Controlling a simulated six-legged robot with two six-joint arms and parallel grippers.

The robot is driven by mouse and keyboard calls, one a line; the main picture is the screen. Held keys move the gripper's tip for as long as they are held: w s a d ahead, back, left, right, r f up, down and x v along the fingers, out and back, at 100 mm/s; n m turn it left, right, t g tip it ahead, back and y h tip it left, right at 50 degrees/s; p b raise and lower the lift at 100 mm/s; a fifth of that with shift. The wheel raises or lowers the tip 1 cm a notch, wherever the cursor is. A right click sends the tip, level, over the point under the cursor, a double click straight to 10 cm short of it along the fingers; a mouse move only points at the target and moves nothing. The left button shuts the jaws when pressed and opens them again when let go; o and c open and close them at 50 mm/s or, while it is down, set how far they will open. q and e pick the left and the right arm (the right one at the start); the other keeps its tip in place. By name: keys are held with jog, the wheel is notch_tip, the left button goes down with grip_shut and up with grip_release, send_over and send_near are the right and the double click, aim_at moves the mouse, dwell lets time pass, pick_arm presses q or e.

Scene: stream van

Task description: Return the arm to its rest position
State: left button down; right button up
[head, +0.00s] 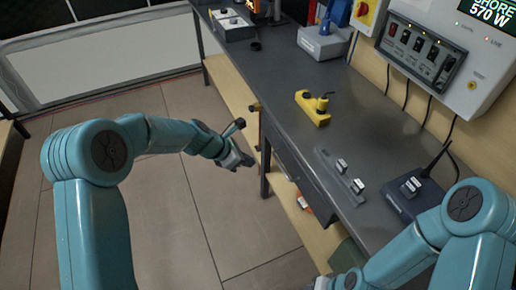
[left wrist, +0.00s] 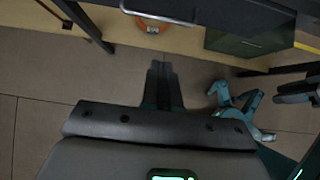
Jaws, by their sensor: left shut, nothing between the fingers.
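My left arm reaches in from the left in the head view. Its gripper (head: 246,162) is over the tiled floor, just left of the workbench's front edge, with nothing held. In the left wrist view, the fingers of the left gripper (left wrist: 160,72) are together and empty. My right arm bends in at the lower right of the head view, and its wrist end runs to the bottom edge. Its fingers cannot be made out.
A dark workbench (head: 285,75) runs along the right. It holds a yellow block (head: 312,108), a metal strip with switches (head: 340,175) and a router-like box (head: 412,196). A lower shelf (head: 232,90) juts out under it. The floor (head: 180,225) between my arms is clear.

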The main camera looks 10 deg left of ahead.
pick_arm(q)
jog(key=shift+w, duration=0.1)
jog(key=s+f+m+g, duration=0.1)
jog(key=s+f+m, duration=0.4)
jog(key=s, duration=0.5)
jog(key=s+f+m+g+y, duration=0.1)
jog(key=s+f+m, duration=0.5)
jog(key=s+m, duration=0.4)
jog(key=s+f+m+g+y, duration=0.1)
jog(key=s+f+m, duration=0.4)
jog(key=s, duration=0.5)
jog(key=m+g, duration=0.1)
jog(key=m, duration=0.1)
jog(key=shift+d+f+m, duration=0.3)
jog(key=shift+d+f, duration=0.05)
jog(key=shift+d, duration=0.05)
